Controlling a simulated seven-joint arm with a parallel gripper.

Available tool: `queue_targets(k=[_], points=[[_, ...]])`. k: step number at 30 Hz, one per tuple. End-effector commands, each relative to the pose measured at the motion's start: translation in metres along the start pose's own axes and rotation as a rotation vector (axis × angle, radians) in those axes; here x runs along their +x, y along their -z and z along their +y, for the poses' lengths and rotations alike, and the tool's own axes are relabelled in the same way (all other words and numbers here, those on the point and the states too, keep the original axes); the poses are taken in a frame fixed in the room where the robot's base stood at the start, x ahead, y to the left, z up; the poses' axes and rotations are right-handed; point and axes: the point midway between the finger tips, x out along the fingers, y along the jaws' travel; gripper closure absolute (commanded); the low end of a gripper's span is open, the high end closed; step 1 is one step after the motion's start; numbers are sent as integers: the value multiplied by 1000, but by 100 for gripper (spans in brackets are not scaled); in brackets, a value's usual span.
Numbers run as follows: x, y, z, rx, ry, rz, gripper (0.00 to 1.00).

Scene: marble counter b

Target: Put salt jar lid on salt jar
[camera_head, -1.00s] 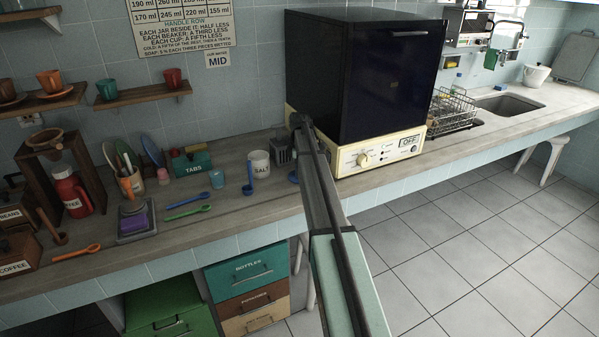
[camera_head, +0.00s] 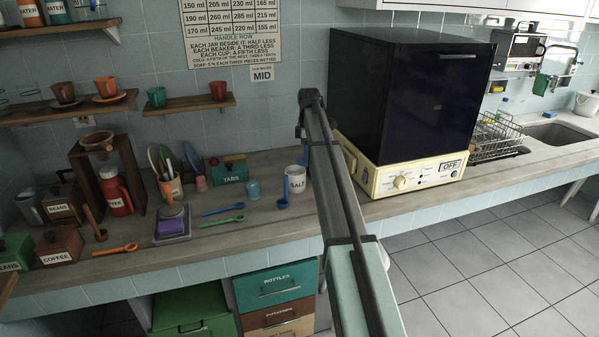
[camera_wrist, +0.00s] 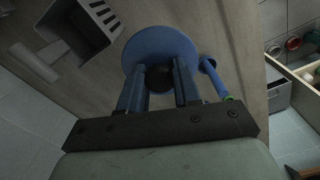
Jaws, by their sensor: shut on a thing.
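The salt jar (camera_head: 296,179), white and labelled SALT, stands upright on the counter just left of my arm in the head view. In the wrist view, my gripper (camera_wrist: 159,78) is shut on the salt jar lid (camera_wrist: 160,45), a round blue disc whose middle is between the fingers. The fingers hide part of the lid. I cannot make out the salt jar in the wrist view. In the head view my arm hides the gripper. A small patch of blue shows there at the arm's edge by the jar; I cannot tell whether it is the lid.
A green spoon (camera_head: 222,221) lies in front. A grey slotted holder (camera_wrist: 92,22) shows in the wrist view.

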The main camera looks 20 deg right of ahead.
Motion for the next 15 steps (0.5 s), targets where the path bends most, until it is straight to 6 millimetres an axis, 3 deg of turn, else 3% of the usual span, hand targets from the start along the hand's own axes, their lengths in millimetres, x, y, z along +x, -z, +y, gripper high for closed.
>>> queue_targets(k=[3,6,11,15], points=[[-27,37,18,-33,-1,0,98],[-43,49,28,-36,0,0,98],[-49,50,38,-12,1,0,98],[-45,48,33,16,2,1,98]])
